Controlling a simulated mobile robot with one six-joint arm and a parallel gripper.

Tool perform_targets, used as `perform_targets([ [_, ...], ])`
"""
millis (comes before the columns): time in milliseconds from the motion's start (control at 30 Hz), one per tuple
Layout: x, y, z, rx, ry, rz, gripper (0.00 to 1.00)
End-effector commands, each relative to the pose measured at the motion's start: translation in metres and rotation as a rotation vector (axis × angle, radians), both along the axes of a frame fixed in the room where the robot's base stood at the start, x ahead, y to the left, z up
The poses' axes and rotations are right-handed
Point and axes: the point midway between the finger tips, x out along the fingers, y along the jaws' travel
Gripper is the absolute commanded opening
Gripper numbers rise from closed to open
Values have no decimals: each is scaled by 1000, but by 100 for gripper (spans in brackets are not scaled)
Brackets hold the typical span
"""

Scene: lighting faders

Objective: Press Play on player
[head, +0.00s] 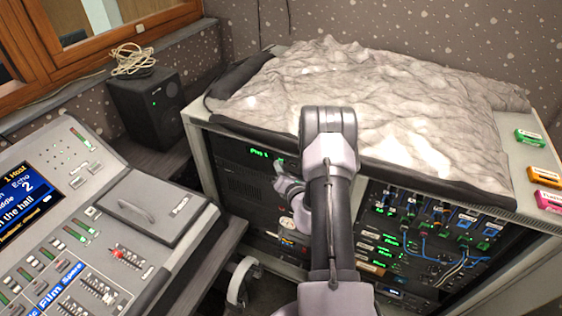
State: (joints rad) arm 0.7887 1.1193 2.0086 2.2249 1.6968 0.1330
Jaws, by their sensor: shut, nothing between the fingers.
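A dark rack unit with a small green display reading something like "Play" (259,151) sits at the top of the left rack bay; it looks like the player. My gripper (280,168) is shut and empty, in front of the rack just below and right of that display. My arm comes up from the bottom middle and hides the rack to the right of the gripper. I cannot make out a Play button, and cannot tell if the fingertips touch the panel.
A crumpled grey cover (390,95) lies over the rack cabinet's top. Patched cables (440,245) hang at the right bay. Green, orange and pink labelled boxes (545,172) sit at the right edge. A mixing desk (95,235) stands left, a black speaker (150,105) behind it.

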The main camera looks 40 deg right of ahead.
Motion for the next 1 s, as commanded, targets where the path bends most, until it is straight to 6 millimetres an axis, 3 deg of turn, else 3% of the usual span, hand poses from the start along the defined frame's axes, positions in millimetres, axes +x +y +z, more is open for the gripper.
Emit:
perform_targets([
  [500,-5,13,0,0,0,1,0],
  [1000,-23,56,-1,1,1,2,0],
])
